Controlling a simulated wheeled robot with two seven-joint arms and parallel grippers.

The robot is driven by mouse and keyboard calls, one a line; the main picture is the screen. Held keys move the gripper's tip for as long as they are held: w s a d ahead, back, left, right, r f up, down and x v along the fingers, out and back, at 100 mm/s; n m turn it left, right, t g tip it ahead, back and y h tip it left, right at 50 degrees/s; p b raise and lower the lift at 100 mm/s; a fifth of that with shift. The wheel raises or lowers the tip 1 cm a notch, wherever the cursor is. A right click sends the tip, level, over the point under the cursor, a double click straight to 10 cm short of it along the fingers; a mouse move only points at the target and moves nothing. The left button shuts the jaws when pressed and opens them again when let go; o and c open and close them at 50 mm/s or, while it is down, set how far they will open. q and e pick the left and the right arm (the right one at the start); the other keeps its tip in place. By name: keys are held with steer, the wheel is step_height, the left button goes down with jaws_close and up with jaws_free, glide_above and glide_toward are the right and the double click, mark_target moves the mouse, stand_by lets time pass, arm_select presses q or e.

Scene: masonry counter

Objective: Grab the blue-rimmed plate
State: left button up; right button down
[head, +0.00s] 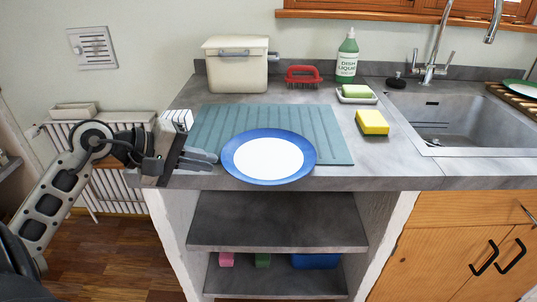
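The blue-rimmed plate (268,157) has a white centre and a wide blue rim. It lies face up at the front of the counter, partly on a teal ribbed mat (335,140), its near edge close to the counter's front edge. My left gripper (214,160) is at the counter's front left, just left of the plate's rim. Its two fingers point right toward the rim and look slightly apart, with nothing seen between them. It appears not to touch the plate. My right gripper is not in view.
Behind the mat are a cream bin (236,72), a red brush (302,76) and a green dish-liquid bottle (347,58). Sponges (372,122) (357,91) lie to the right, beside the sink (470,118). Open shelves (275,222) are below. A radiator (120,190) stands left.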

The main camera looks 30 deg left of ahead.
mark_target(227, 165)
arm_select(q)
steer(key=x, duration=0.4)
steer(key=shift+d+f+p, duration=0.1)
steer(key=shift+p, duration=0.3)
jaws_close()
